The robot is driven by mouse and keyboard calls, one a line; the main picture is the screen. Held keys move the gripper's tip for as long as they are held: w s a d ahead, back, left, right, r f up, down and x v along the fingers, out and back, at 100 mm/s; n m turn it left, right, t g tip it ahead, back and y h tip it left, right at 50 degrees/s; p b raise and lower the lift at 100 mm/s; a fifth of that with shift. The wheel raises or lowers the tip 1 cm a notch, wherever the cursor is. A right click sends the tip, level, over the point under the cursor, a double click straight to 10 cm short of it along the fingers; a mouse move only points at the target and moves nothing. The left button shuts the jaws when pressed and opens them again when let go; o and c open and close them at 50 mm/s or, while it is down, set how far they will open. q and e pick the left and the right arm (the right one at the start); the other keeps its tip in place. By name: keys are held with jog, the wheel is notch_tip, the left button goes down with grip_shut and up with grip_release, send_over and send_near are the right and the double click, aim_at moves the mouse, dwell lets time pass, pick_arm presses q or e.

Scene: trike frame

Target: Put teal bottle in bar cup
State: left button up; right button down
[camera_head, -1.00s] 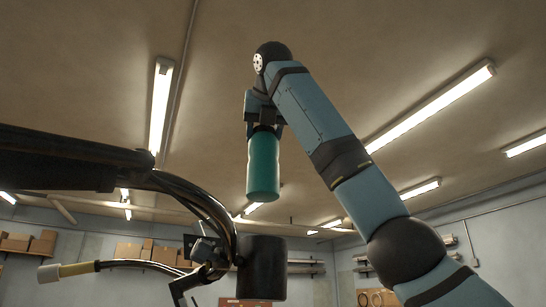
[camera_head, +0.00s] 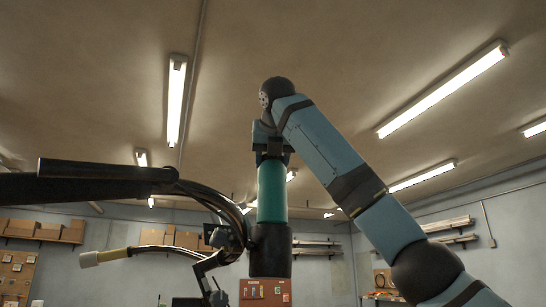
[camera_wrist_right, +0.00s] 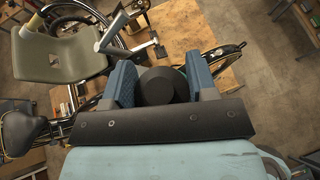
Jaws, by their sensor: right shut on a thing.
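The teal bottle (camera_head: 271,192) hangs upright from my right gripper (camera_head: 271,150). The gripper is shut on its top end. In the right wrist view the bottle's dark round cap (camera_wrist_right: 165,86) sits between the two blue finger pads. The black bar cup (camera_head: 270,250) is on the trike's handlebar, directly below the bottle in the head view. The bottle's lower end meets the cup's rim in the picture. I cannot tell how far, if at all, it is inside, since the cup hides that end. My left gripper is not in view.
Dark curved handlebar tubes (camera_head: 205,190) and a pale grip (camera_head: 103,257) lie left of the cup. In the right wrist view a grey seat (camera_wrist_right: 65,58), a black saddle (camera_wrist_right: 25,133) and wheels surround the gripper. Wall shelves are far behind.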

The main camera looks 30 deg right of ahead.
jog(key=shift+w+d+f, duration=0.1)
jog(key=shift+w+f, duration=0.35)
jog(key=shift+w, duration=0.35)
jog(key=c, duration=0.7)
grip_release()
jog(key=shift+w+d+f, duration=0.1)
jog(key=shift+w, duration=0.1)
jog(key=shift+o, duration=1.4)
jog(key=shift+s, duration=0.1)
jog(key=shift+s+r, duration=0.3)
jog(key=shift+s, duration=0.25)
jog(key=shift+w+r, duration=0.1)
jog(key=shift+r, duration=0.15)
jog(key=shift+a, duration=0.3)
pick_arm(q)
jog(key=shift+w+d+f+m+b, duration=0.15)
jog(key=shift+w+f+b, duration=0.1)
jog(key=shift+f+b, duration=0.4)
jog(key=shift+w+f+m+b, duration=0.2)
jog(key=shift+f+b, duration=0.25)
jog(key=shift+b, duration=0.4)
pick_arm(e)
jog(key=v, duration=1.1)
jog(key=shift+s, duration=0.25)
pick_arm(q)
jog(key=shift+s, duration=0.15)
